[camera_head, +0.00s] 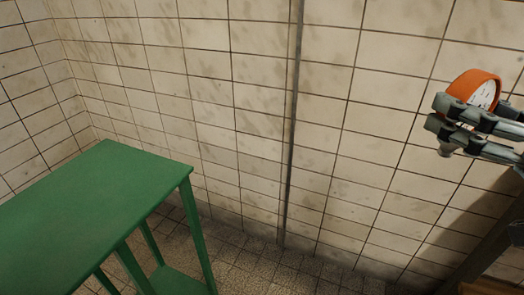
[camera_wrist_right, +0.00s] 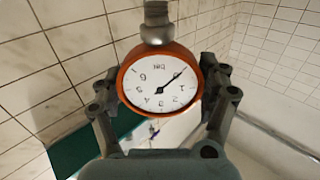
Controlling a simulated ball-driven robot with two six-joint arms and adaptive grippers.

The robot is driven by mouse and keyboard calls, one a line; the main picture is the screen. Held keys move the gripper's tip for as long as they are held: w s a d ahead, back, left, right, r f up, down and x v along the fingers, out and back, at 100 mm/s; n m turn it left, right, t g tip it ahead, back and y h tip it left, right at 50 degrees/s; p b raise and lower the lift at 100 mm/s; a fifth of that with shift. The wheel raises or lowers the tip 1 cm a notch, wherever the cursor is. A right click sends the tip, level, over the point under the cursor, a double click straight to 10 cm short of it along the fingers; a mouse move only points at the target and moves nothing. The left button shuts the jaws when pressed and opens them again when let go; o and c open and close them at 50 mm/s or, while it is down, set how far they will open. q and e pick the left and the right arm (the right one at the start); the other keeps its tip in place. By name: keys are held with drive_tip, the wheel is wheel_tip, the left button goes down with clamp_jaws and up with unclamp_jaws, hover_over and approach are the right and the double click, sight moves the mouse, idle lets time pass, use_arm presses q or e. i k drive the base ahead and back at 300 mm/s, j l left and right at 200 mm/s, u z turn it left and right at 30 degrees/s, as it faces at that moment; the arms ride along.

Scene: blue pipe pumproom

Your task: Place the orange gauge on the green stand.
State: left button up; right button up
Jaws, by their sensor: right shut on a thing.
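The orange gauge (camera_head: 476,90) has a round white dial and sits in my right gripper (camera_head: 440,113) at the right of the head view, held up in the air in front of the tiled wall. In the right wrist view the gauge (camera_wrist_right: 158,80) is between the two fingers of my right gripper (camera_wrist_right: 160,90), dial facing the camera, with its grey stem pointing up in the picture. The green stand (camera_head: 90,195) is a table-like frame at the lower left of the head view, well apart from the gauge. Its visible top is bare. My left gripper is not in view.
A tiled wall (camera_head: 250,110) with a vertical grey pipe (camera_head: 291,130) runs behind. Speckled floor (camera_head: 260,270) lies open between the stand and the right side. A brown wooden piece (camera_head: 490,287) shows at the bottom right corner.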

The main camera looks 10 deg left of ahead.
sight(116, 171)
drive_tip(key=i+u, duration=0.15)
drive_tip(key=u, duration=1.85)
drive_tip(key=i+l+u, duration=0.15)
drive_tip(key=l, duration=0.25)
drive_tip(key=i+l+u, duration=0.1)
drive_tip(key=l, duration=0.25)
drive_tip(key=i+l+u, duration=0.15)
drive_tip(key=l, duration=0.3)
